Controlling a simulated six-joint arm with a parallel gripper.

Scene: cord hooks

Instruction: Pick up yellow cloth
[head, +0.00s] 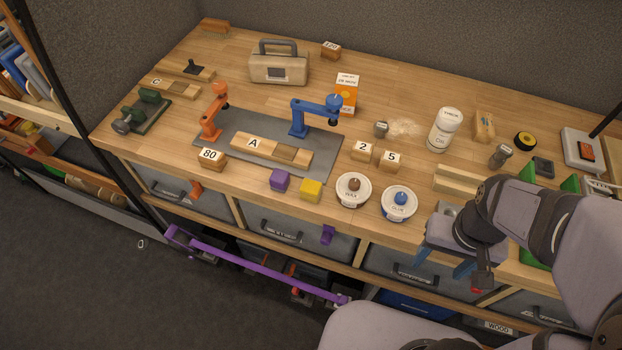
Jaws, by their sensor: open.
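A small yellow cube-shaped piece (311,190) sits near the bench's front edge, left of the two round tins. It is the one plainly yellow thing that could match the cloth; I cannot tell whether it is fabric. A similar purple piece (279,180) sits just left of it, with a small gap. My gripper (441,266) is at the lower right, in front of the bench's front edge. Its two blue fingers point down and are apart, with nothing seen between them. It is well to the right of the yellow piece.
The wax tin (352,190) and blue-topped glue tin (399,204) stand between my gripper and the yellow piece. Behind are a grey mat (240,127) with clamps, number blocks (390,160) and a white bottle (444,130). A purple bar (250,264) runs below the front edge.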

